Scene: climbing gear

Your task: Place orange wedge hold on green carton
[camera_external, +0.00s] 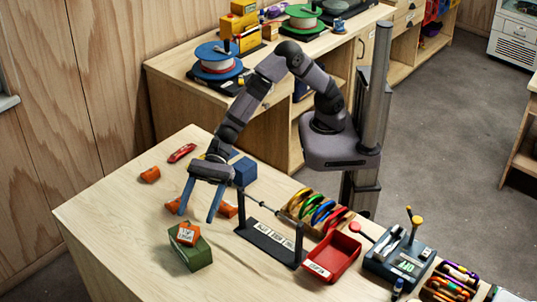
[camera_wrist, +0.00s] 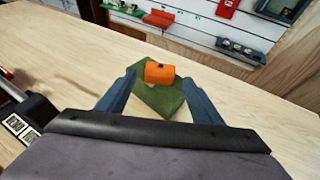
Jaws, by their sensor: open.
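The orange wedge hold (camera_external: 186,234) rests on top of the green carton (camera_external: 191,254) near the table's front left. In the wrist view the orange wedge hold (camera_wrist: 159,72) shows a dark spot on its face and sits towards the far part of the green carton (camera_wrist: 172,101). My gripper (camera_external: 196,218) points down with its two blue fingers spread apart, just above and behind the hold. In the wrist view my gripper (camera_wrist: 159,77) has its fingers either side of the hold, with nothing gripped. Whether a finger touches the hold I cannot tell.
Other orange pieces (camera_external: 149,175) and a red piece (camera_external: 181,153) lie behind, near a blue block (camera_external: 244,172). A black rack (camera_external: 270,242), red bin (camera_external: 333,256) and carabiner tray (camera_external: 316,211) stand right. The table's front left is bare.

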